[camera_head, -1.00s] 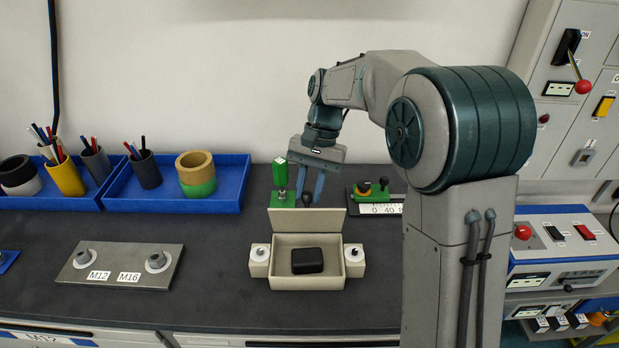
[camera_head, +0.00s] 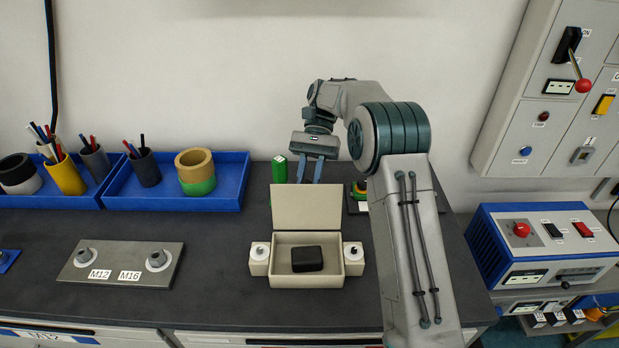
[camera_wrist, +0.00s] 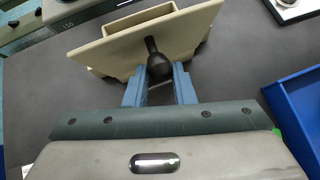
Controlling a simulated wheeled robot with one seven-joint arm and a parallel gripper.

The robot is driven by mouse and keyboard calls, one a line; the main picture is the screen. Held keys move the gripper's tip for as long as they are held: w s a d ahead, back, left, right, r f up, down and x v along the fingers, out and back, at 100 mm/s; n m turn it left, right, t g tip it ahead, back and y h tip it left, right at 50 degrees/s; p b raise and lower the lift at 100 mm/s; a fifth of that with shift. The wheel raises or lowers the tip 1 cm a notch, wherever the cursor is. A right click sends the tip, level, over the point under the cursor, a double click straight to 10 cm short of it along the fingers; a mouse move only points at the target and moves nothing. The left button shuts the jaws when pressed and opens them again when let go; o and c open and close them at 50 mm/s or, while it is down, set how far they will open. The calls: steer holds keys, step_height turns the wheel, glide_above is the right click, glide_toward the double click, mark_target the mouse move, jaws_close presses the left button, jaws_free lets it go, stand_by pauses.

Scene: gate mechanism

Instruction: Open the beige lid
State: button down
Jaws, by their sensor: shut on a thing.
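The beige lid (camera_head: 306,207) stands open at the back of the beige box (camera_head: 306,282), leaning back, its inner face toward the head camera. Its black knob is hidden behind it there. In the wrist view the lid (camera_wrist: 190,27) is seen from its outer side, with the black knob (camera_wrist: 157,62) sticking out between the fingers. My gripper (camera_head: 309,178) is behind the lid's top edge, its fingertips partly hidden. In the wrist view my gripper (camera_wrist: 158,82) is shut on the knob, one blue finger on each side.
A black block (camera_head: 307,259) lies in the box, with white round fittings (camera_head: 260,251) on both sides. A green post (camera_head: 279,170) stands behind the lid at left. Blue trays (camera_head: 225,200) are at the back left, a metal plate (camera_head: 128,264) at the front left.

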steer(key=shift+f, duration=0.4)
steer(key=c, duration=1.2)
jaws_free()
steer(key=shift+s, duration=0.1)
steer(key=shift+c, duration=0.2)
steer(key=shift+a+r, duration=0.1)
steer(key=shift+r, duration=0.2)
